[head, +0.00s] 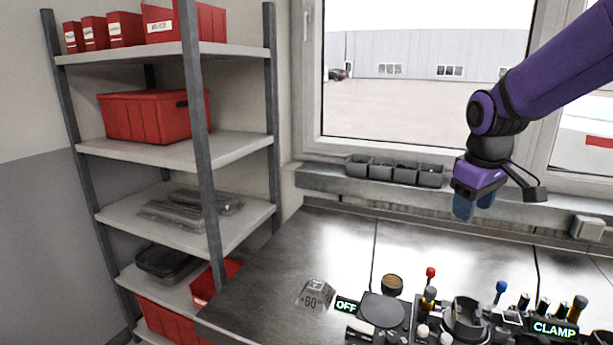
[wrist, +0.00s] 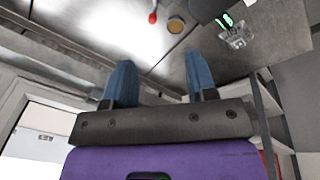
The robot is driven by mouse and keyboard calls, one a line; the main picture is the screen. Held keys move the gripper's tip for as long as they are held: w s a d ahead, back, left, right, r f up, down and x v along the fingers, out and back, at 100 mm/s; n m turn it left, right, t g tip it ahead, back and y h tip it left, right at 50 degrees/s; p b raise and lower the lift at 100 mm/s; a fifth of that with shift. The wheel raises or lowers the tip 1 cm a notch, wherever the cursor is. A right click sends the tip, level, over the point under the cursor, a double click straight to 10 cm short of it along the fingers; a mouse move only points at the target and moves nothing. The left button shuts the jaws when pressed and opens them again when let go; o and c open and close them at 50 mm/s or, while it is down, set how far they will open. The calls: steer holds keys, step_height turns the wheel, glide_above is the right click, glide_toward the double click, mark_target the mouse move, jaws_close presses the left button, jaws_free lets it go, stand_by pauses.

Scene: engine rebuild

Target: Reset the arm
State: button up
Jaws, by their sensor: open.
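My gripper (head: 474,207) hangs from my purple arm at the right in the head view, above the far part of the metal bench. Its two blue fingers point down and look empty. In the wrist view my gripper (wrist: 160,85) shows both blue fingers spread apart with nothing between them. The bench top (head: 330,240) lies below, and the fingers are clear of it.
A fixture with an OFF label (head: 346,306), a red-topped lever (head: 431,273), a blue-topped lever (head: 501,287) and a CLAMP label (head: 554,329) stands at the front. Grey bins (head: 381,169) line the sill. A shelf rack (head: 200,150) stands left. The bench's left part is mostly clear.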

steer(key=s+r+m+t, duration=0.1)
steer(key=s+r+m, duration=0.1)
steer(key=s, duration=0.9)
steer(key=s+a+r+m+t, duration=0.1)
steer(key=s+r+m+t, duration=0.1)
steer(key=s, duration=0.9)
steer(key=shift+s+r+m+y, duration=0.15)
steer(key=shift+r+m+y, duration=0.25)
steer(key=shift+r+m, duration=0.25)
